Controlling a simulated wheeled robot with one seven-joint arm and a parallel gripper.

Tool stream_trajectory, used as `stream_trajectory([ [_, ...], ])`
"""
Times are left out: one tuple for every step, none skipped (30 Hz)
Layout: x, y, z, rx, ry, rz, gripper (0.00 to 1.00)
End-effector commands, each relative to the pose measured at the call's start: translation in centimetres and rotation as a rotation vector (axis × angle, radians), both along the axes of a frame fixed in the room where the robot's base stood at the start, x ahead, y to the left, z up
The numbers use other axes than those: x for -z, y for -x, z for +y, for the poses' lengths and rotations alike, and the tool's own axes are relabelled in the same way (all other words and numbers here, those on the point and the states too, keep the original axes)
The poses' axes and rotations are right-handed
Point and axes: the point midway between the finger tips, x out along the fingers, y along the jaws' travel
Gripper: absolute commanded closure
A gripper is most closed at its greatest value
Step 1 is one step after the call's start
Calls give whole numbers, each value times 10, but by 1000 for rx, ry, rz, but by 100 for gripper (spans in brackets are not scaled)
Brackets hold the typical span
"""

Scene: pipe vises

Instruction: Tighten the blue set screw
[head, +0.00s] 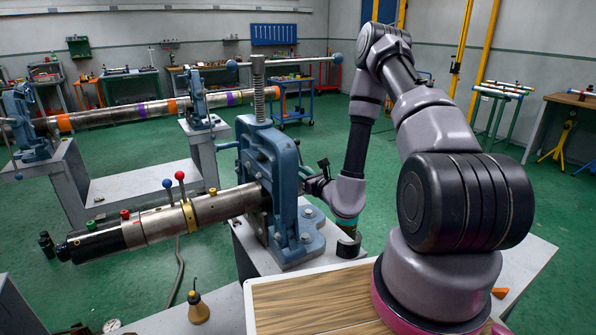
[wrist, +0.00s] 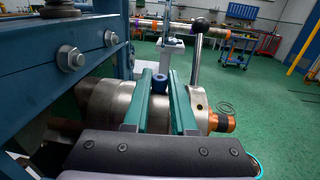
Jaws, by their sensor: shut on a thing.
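The blue set screw (wrist: 160,84) stands on top of a steel pipe (wrist: 103,100) in the wrist view. My gripper (wrist: 162,78) reaches over the pipe with its two teal fingers, one on each side of the screw near the fingertips, and is shut on it. In the head view, my gripper (head: 321,179) is small and partly hidden, just right of the blue vise (head: 279,195). The blue set screw cannot be made out there. The pipe's near part (head: 215,207) sticks out left of the vise and carries red-ball and blue-ball levers, with green and red caps.
The vise frame with bolts (wrist: 68,56) is close on the left in the wrist view. A dark-balled lever (wrist: 198,50) rises beyond the fingers, near the pipe's orange end (wrist: 222,123). A second pipe (head: 140,110) lies in vises behind. A wooden board (head: 310,300) is in front.

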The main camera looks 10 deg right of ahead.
Motion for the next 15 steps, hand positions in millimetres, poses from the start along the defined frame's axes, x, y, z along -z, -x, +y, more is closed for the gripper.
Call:
stream_trajectory([
  [0, 1, 1, 24, -2, 2, 100],
  [0, 1, 1, 39, -2, 2, 100],
  [0, 1, 1, 57, -2, 1, 100],
  [0, 1, 1, 68, -2, 1, 100],
  [0, 1, 1, 80, -2, 0, 100],
  [0, 1, 2, 93, -1, -1, 100],
  [0, 1, 2, 101, -1, -1, 100],
  [0, 1, 2, 109, -2, 0, 100],
  [0, 0, 2, 117, -2, 0, 100],
  [0, 1, 2, 123, -1, -1, 100],
  [0, 0, 2, 127, 0, -1, 100],
  [0, 0, 2, 131, 0, -1, 100],
  [-1, 0, 2, 134, -1, -2, 100],
  [-1, 0, 2, 136, -1, -2, 100],
  [-1, 0, 2, 138, -1, -2, 100],
])
